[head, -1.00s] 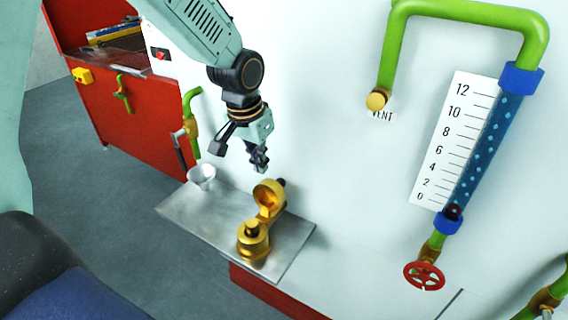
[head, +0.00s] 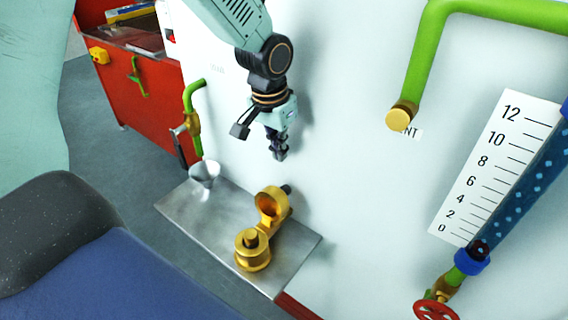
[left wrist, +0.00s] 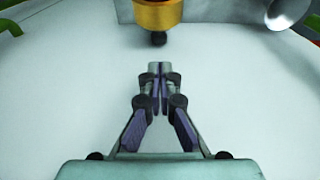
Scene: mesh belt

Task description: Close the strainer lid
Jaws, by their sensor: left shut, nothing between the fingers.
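The brass strainer (head: 253,256) stands on a metal shelf (head: 195,228). Its round lid (head: 271,204) is swung up and open on the wall side, with its hollow inside showing. A dark knob (head: 287,189) sticks out behind the lid. My left gripper (head: 279,156) hangs above and behind the lid, close to the white wall, shut and empty, touching nothing. In the left wrist view, the shut fingertips (left wrist: 158,68) point toward the brass lid (left wrist: 157,13) and its dark knob (left wrist: 158,39), with a gap between. My right gripper is not in view.
A small metal funnel or cup (head: 205,174) stands at the shelf's left end, under a green pipe with a brass valve (head: 193,123). A green vent pipe (head: 424,60) and a gauge scale (head: 490,165) are on the wall at right. A red cabinet (head: 150,88) stands at back left.

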